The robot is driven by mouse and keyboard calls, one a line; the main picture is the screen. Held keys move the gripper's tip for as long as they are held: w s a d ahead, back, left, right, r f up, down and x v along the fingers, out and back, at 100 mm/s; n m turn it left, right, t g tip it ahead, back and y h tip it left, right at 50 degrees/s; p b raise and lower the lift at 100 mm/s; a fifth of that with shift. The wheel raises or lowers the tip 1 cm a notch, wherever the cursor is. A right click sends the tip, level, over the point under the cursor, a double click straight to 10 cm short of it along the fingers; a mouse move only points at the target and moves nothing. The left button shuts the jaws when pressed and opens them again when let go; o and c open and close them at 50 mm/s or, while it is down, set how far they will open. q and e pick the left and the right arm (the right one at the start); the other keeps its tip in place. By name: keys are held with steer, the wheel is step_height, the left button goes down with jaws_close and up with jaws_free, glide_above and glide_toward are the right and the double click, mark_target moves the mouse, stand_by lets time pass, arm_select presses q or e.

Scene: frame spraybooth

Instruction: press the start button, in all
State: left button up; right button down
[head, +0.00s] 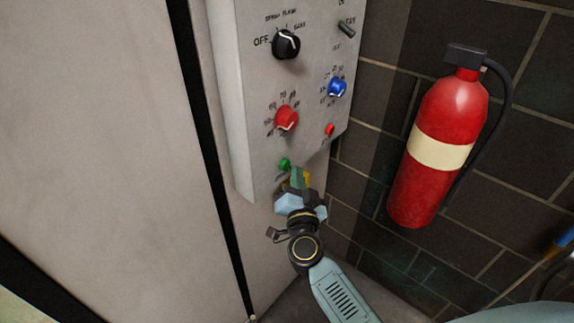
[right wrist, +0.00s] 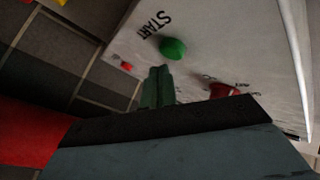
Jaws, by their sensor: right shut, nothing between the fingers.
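The green start button (head: 285,164) sits low on the grey control panel (head: 250,110) in the head view. In the right wrist view the green button (right wrist: 173,48) shows beside the word START. My right gripper (head: 298,176) is shut and empty, its fingertips just beside the button in the head view. In the right wrist view the shut fingers (right wrist: 158,80) point toward the panel near the button; a gap seems to show, but I cannot tell contact for sure. My left gripper is not in view.
The panel also carries a black knob (head: 286,44), a red knob (head: 286,118), a blue knob (head: 337,87), a small red button (head: 330,130) and a toggle switch (head: 346,29). A red fire extinguisher (head: 438,150) hangs on the dark tiled wall to the right.

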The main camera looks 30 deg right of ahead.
steer(key=s, duration=0.1)
steer(key=s+d+p, duration=0.1)
steer(key=s, duration=0.1)
steer(key=s+d, duration=0.1)
steer(key=shift+s+p, duration=0.3)
steer(key=shift+s, duration=0.05)
stand_by(0.7)
steer(key=s+a+f+n+g+y, duration=0.2)
steer(key=s+a+f+n+y, duration=0.15)
steer(key=f, duration=0.75)
steer(key=s+a+f+n+g+y, duration=0.25)
steer(key=s+f, duration=0.25)
steer(key=f, duration=0.5)
steer(key=s+a+f+n+g+y, duration=0.2)
steer(key=s+f+n, duration=0.2)
steer(key=f, duration=0.7)
steer(key=s+d+f+n+g, duration=0.1)
steer(key=s+f+g, duration=0.2)
steer(key=s, duration=0.6)
steer(key=s+d+f+n+g+b, duration=0.1)
steer(key=s+f+g, duration=0.3)
steer(key=s+f, duration=0.4)
steer(key=s+d+f+n+g, duration=0.2)
steer(key=s+f, duration=0.3)
steer(key=s, duration=0.7)
steer(key=shift+s+f+g, duration=0.2)
steer(key=shift+g, duration=0.55)
